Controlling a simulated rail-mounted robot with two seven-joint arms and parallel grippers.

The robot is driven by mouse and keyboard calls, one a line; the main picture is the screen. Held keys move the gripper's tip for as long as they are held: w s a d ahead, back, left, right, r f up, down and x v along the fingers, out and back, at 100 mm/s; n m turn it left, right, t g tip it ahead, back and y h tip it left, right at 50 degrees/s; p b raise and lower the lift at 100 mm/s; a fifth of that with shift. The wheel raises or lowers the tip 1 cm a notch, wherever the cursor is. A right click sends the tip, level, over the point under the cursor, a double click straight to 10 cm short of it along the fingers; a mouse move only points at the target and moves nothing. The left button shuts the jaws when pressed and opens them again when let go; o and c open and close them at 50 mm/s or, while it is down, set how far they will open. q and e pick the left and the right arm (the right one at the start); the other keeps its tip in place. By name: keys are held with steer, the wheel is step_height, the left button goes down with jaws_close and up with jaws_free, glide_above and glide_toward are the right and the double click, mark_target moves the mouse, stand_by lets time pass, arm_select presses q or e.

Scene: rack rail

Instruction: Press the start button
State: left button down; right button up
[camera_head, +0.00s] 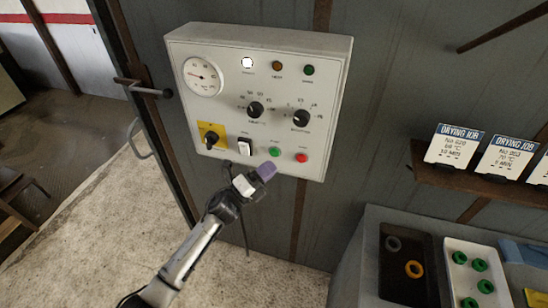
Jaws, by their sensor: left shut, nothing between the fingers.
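A white control box (208,110) is on the grey wall. A green button (275,152) sits low on its face, with a red button (301,157) to its right. The small labels above them are too blurred to read; the green one looks like the start button. My left gripper (266,171) is shut and empty, its purplish fingertips just below the green button in the picture. I cannot tell whether they touch the panel. The green button is in plain view. My right gripper is not in view.
The box also carries a gauge (203,76), a lit white lamp (247,63), two black knobs (256,108) (301,118), a yellow-plated switch (211,136) and a rocker switch (245,146). At right are a shelf with cards (453,146) and trays (409,289) holding rings.

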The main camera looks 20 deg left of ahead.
mark_target(274, 153)
arm_select(q)
steer(key=shift+w+b, duration=0.3)
steer(key=shift+w, duration=0.5)
stand_by(0.7)
stand_by(0.8)
steer(key=shift+w+b, duration=0.4)
steer(key=shift+w, duration=0.05)
